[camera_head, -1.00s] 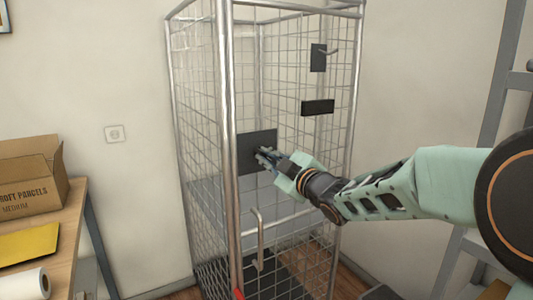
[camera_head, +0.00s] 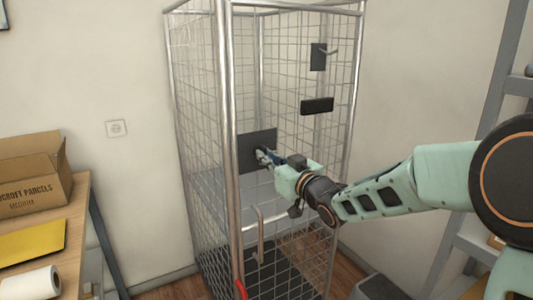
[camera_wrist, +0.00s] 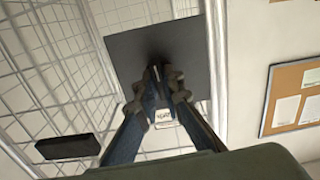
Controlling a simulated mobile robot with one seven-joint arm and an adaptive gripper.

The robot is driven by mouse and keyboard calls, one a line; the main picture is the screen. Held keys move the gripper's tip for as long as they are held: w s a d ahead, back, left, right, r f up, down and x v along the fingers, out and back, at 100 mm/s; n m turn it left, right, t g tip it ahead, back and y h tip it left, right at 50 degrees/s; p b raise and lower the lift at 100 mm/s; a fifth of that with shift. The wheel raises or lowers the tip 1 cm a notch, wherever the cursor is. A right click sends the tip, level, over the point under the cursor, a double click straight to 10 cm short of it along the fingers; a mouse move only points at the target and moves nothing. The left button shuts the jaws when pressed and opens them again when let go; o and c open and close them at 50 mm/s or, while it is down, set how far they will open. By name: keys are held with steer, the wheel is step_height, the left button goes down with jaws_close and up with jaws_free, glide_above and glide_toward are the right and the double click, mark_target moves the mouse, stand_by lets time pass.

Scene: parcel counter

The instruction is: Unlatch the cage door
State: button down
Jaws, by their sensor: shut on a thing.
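The cage door (camera_head: 290,215) is a wire-mesh panel in a tall metal cage. A dark square latch plate (camera_head: 250,150) sits on the mesh at mid height and fills the upper middle of the wrist view (camera_wrist: 140,50). My gripper (camera_head: 262,157) reaches in from the right with its fingertips at this plate. In the wrist view my gripper's fingers (camera_wrist: 160,76) are close together in front of the plate, shut on the latch. The latch piece itself is mostly hidden by the fingers. The door looks closed.
A dark bar (camera_head: 317,106) and a small plate with a lever (camera_head: 318,57) are higher on the mesh. A metal handle (camera_head: 260,238) is below. A table edge with a parcel box (camera_head: 35,178) is at left; a grey ladder-like frame (camera_head: 480,150) is at right.

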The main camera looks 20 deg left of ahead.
steer(key=shift+m, duration=0.4)
steer(key=c, duration=2.1)
jaws_free()
steer(key=v, duration=1.2)
